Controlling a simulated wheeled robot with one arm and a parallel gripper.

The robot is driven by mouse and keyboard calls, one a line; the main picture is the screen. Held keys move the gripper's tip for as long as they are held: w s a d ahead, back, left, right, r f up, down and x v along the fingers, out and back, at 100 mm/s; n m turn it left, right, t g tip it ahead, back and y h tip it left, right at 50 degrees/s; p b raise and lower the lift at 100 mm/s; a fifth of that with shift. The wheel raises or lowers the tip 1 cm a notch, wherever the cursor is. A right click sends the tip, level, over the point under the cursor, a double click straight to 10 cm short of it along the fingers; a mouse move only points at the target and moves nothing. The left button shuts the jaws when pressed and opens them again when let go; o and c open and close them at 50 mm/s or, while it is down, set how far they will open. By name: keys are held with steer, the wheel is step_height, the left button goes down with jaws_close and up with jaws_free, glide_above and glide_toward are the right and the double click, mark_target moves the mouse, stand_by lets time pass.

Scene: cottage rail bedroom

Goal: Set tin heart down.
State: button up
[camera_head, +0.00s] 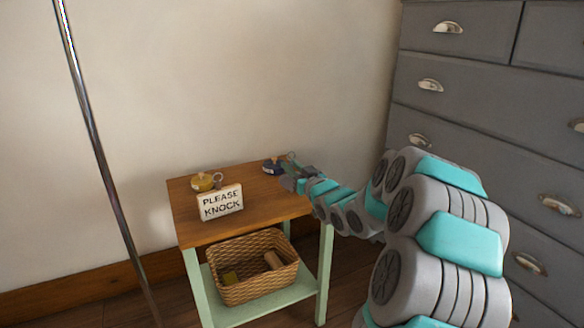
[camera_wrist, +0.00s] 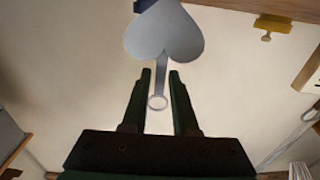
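The tin heart (camera_wrist: 163,35) shows in the wrist view as a flat pale grey heart with a narrow stem ending in a ring. The stem and ring lie between the two fingers of my gripper (camera_wrist: 160,75). Gaps show on both sides of the stem, so the fingers look open and not pressed on it. In the head view my gripper (camera_head: 290,180) is at the back right of the small wooden-topped table (camera_head: 255,213). The heart is hard to make out there. A dark blue object (camera_head: 271,168) sits beside the gripper; blue also shows by the heart's tip.
A white "PLEASE KNOCK" sign (camera_head: 220,203) and a yellow object with a ring (camera_head: 203,183) stand on the table's left. A wicker basket (camera_head: 255,285) is on the lower shelf. A grey drawer chest (camera_head: 465,100) is right; a metal pole (camera_head: 97,150) left.

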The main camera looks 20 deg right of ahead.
steer(key=shift+o, duration=1)
steer(key=shift+r, duration=0.1)
steer(key=shift+s, duration=0.25)
steer(key=s, duration=1.1)
steer(key=shift+s+d+b, duration=0.25)
steer(key=shift+d+b, duration=0.15)
steer(key=shift+b, duration=0.05)
